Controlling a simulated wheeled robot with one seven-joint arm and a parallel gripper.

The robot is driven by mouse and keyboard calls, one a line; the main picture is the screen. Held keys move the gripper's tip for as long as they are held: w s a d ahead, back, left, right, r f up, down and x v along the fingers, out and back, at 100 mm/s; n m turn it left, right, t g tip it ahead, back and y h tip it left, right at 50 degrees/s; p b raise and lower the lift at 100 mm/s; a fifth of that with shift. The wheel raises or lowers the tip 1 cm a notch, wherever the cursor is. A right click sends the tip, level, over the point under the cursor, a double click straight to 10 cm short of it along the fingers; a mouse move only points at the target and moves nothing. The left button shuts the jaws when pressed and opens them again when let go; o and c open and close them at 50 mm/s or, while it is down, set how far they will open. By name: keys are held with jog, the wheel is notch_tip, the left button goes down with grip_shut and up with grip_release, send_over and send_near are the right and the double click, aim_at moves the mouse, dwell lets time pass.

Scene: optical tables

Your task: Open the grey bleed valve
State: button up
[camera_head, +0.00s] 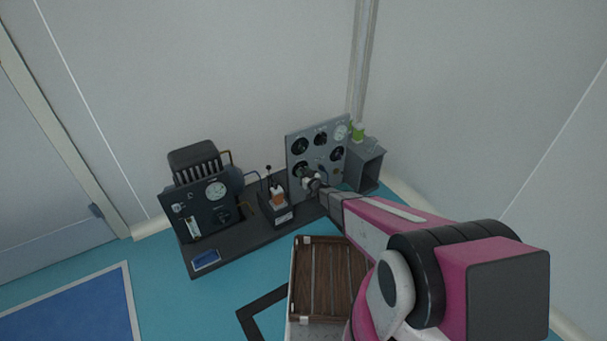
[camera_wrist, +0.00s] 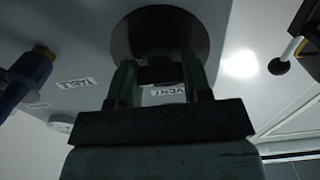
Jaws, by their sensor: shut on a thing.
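My gripper (camera_head: 312,182) reaches the lower left of a grey upright panel (camera_head: 328,143) that carries several dark round knobs and a pale gauge. In the wrist view my gripper (camera_wrist: 160,75) has its two fingers on either side of the stem or bar of a dark grey round valve knob (camera_wrist: 160,28), shut on it. A small label that seems to read VENT shows between the fingers. Whether this knob is the bleed valve the task names I cannot tell from its label. How far it is turned cannot be seen.
A blue handle with a yellow part (camera_wrist: 28,72) sits left of my gripper in the wrist view, by another label. A black machine with a gauge (camera_head: 203,200) and a small box with an orange part (camera_head: 277,205) stand left. A brown slatted crate (camera_head: 325,280) stands in front.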

dwell(0.4)
jog(key=o, duration=0.9)
jog(key=shift+s, duration=0.15)
